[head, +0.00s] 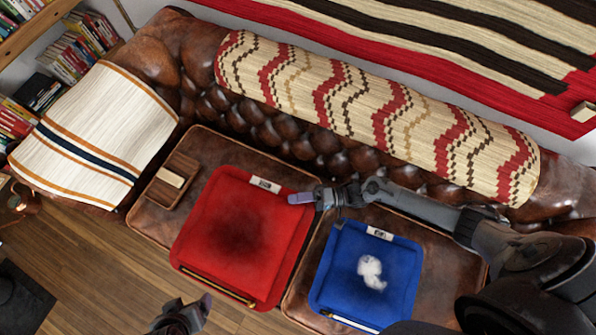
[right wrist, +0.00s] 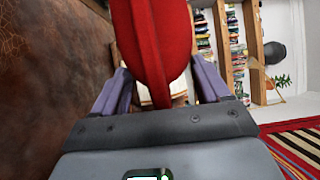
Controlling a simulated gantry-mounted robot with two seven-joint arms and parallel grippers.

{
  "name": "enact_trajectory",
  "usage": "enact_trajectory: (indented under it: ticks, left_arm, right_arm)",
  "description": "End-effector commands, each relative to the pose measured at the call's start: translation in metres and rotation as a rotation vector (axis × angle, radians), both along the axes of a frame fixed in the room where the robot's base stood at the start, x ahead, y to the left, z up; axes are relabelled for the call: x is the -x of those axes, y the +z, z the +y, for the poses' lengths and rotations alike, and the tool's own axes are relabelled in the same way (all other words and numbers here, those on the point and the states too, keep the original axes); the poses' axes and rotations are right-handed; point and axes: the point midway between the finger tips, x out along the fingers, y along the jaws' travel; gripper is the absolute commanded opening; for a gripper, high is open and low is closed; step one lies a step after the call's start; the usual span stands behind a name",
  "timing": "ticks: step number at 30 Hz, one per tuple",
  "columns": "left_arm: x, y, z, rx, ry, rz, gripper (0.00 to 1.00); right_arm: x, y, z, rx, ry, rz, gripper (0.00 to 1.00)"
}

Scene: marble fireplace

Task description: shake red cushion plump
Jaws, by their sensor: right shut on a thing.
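The red cushion (head: 272,235) lies on the brown leather sofa seat, with a darker patch in its middle, a white label on its far edge and a gold zip along its near edge. My right gripper (head: 301,198) reaches in from the right to the cushion's upper right edge. In the right wrist view, the red cushion (right wrist: 152,40) stands between the purple fingers, and the gripper is shut on it. My left gripper (head: 198,308) is at the bottom edge, off the sofa and apart from the cushion; its finger gap is unclear.
A blue cushion (head: 336,268) with a white fluffy thing (head: 371,271) on it lies just right of the red one. A wooden tray (head: 170,183) sits to the left. Wood floor (head: 90,265) is open at lower left.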

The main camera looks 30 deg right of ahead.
Motion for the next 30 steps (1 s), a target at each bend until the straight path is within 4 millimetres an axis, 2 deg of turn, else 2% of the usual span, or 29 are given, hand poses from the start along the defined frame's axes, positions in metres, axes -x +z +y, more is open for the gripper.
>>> enact_trajectory:
  ticks: [1,6,11,18,21,30]
  left_arm:
    - [0.000,0.018,0.000,0.001,0.001,-0.001,0.81]
    - [0.000,0.029,-0.002,0.006,0.004,-0.003,0.81]
    - [0.000,0.014,-0.003,0.012,0.008,-0.002,0.81]
    - [0.000,-0.026,-0.003,0.013,0.008,0.002,0.81]
    - [0.000,-0.036,-0.003,0.011,0.008,0.005,0.81]
    - [0.000,-0.034,0.000,0.002,0.001,0.001,0.81]
  right_arm:
    - [-0.001,0.019,0.001,-0.005,0.000,-0.001,0.00]
    - [0.000,0.029,0.001,-0.005,0.000,0.000,0.00]
    - [0.000,0.012,0.001,-0.004,0.000,-0.001,0.00]
    - [-0.001,-0.031,0.001,-0.005,0.000,-0.001,0.00]
    - [-0.001,-0.042,0.000,-0.005,-0.001,-0.002,0.00]
    - [-0.001,-0.041,0.001,-0.005,0.000,-0.002,0.00]
